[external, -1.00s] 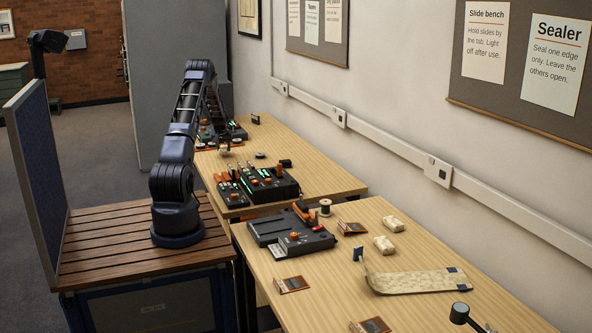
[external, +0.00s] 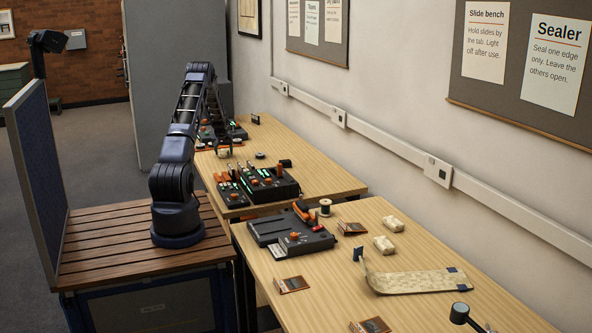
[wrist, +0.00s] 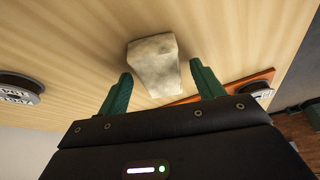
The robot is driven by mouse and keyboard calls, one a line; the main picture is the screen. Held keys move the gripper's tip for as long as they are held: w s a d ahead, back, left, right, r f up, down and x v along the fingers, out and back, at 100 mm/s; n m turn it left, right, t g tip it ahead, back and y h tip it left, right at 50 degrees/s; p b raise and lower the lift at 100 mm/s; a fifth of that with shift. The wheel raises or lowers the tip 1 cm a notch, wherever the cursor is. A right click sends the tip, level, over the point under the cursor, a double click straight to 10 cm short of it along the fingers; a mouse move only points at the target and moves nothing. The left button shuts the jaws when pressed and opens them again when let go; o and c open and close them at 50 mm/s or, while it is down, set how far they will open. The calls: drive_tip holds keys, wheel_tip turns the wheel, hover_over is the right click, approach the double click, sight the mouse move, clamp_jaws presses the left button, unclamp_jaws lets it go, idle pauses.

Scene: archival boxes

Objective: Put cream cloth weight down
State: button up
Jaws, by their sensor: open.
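In the wrist view a cream cloth weight (wrist: 153,66) sits against the pale wood tabletop, between and slightly beyond my two green fingertips. My gripper (wrist: 161,70) is open, with a gap between the weight and each finger. I cannot tell whether the weight rests fully on the wood. In the external view my arm reaches over the far table, and its gripper end is small and hard to make out beside the far devices. Two other cream cloth weights, one at the back (external: 393,223) and one in front (external: 384,244), lie on the near table.
In the wrist view an orange-edged strip (wrist: 235,85) lies right of the weight, near the table edge, and a dark labelled disc (wrist: 18,90) lies at left. A dark control box (external: 270,186) stands on the far table. A sealer-like device (external: 290,232) stands on the near table.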

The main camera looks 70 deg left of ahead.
drive_tip(key=v, duration=1.2)
